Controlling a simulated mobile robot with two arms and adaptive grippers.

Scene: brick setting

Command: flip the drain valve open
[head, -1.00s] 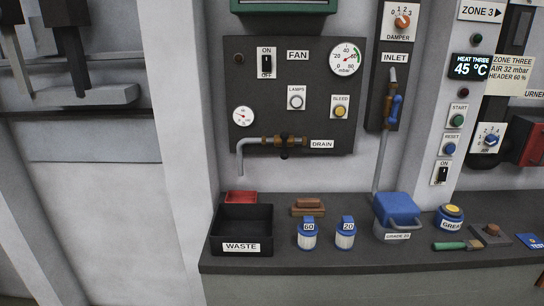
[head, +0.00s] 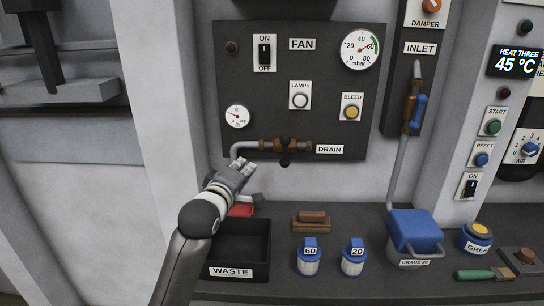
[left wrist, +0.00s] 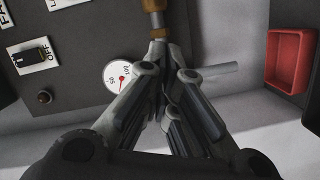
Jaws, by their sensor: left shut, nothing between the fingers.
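The drain valve (head: 285,146) sits on a horizontal pipe low on the dark panel, left of the DRAIN label (head: 329,149). It has a brass body and a dark handle (head: 285,160) hanging below it. The pipe bends down at its left end. My left gripper (head: 250,168) is in front of the bent pipe end, left of the valve and apart from its handle. In the left wrist view the left gripper (left wrist: 163,98) is shut and empty, with the pipe and brass fitting (left wrist: 154,5) beyond its fingers. My right gripper is not in view.
Below are a black WASTE bin (head: 240,247), a red tray (head: 240,211), brown blocks (head: 311,222), two blue-capped jars (head: 309,258) and a blue-lidded container (head: 415,232). A small gauge (head: 237,116) is above the pipe.

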